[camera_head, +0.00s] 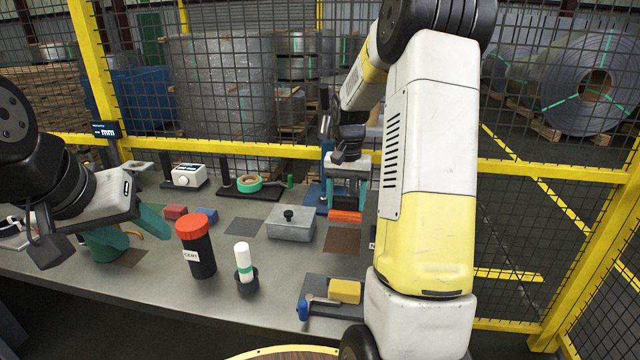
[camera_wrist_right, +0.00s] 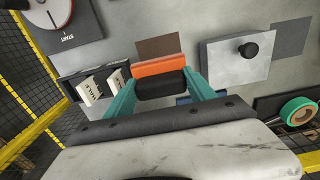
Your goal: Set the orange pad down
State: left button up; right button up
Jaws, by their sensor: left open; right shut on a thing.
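The orange pad (camera_head: 346,216) is between the fingers of my right gripper (camera_head: 346,202). In the right wrist view the orange pad (camera_wrist_right: 158,66) has a black back, and the teal fingers of the right gripper (camera_wrist_right: 160,92) are shut on its two ends. A brown square mat (camera_head: 342,241) lies on the bench just in front of the pad in the head view. In the wrist view the mat (camera_wrist_right: 158,46) is partly hidden behind the pad. The gap between pad and bench cannot be told. My left gripper (camera_head: 128,226) is open over the bench's left side.
A grey box with a black knob (camera_head: 291,227) stands left of the brown mat. A red-capped black canister (camera_head: 196,250) and a white-and-green tube in a black cup (camera_head: 244,265) stand nearer. A yellow block (camera_head: 345,291) lies at the front. Mesh fencing closes the back.

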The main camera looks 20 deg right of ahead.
jog(key=shift+w, duration=0.45)
jog(key=shift+s, duration=0.1)
jog(key=shift+a+f, duration=0.1)
jog(key=shift+f, duration=0.05)
jog(key=shift+s+f, duration=0.1)
jog(key=shift+f, duration=3.7)
jog(key=shift+f, duration=0.25)
jog(key=o, duration=1.5)
